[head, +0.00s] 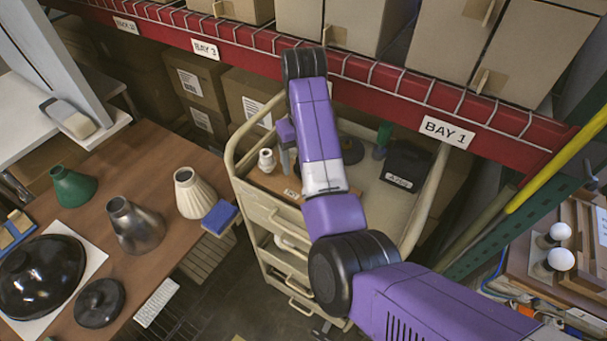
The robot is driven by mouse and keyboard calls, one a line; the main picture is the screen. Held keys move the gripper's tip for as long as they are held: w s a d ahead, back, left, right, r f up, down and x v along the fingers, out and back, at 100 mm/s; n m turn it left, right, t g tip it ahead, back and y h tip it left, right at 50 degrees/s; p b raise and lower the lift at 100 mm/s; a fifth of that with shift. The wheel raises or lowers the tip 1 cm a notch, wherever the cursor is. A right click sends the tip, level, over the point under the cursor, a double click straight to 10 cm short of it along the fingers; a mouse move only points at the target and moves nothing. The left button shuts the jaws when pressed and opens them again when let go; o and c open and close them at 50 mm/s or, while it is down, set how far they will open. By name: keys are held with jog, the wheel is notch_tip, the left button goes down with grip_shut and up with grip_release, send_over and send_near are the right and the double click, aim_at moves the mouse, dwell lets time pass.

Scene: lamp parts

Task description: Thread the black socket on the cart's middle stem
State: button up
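The cream cart (418,222) stands at the centre. On its top, at the left, lies a wooden board (268,183) with a small label at its front edge. A white socket-like piece (266,160) stands upright at the board's left part. My purple arm reaches over the cart and covers the middle of the board. I cannot make out the middle stem or the black socket. A small purple part of my wrist shows left of the arm, with a narrow grey piece below it. My gripper's fingers cannot be made out, nor whether they hold anything.
A black box (408,165), a green piece (383,140) and a dark round base (349,151) are on the cart. The left table holds green (73,187), grey (135,225) and cream shades (194,194). A red shelf beam (375,92) runs behind the cart.

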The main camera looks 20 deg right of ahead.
jog(key=shift+s+r, duration=0.15)
jog(key=shift+r, duration=2.75)
jog(key=shift+a, duration=0.15)
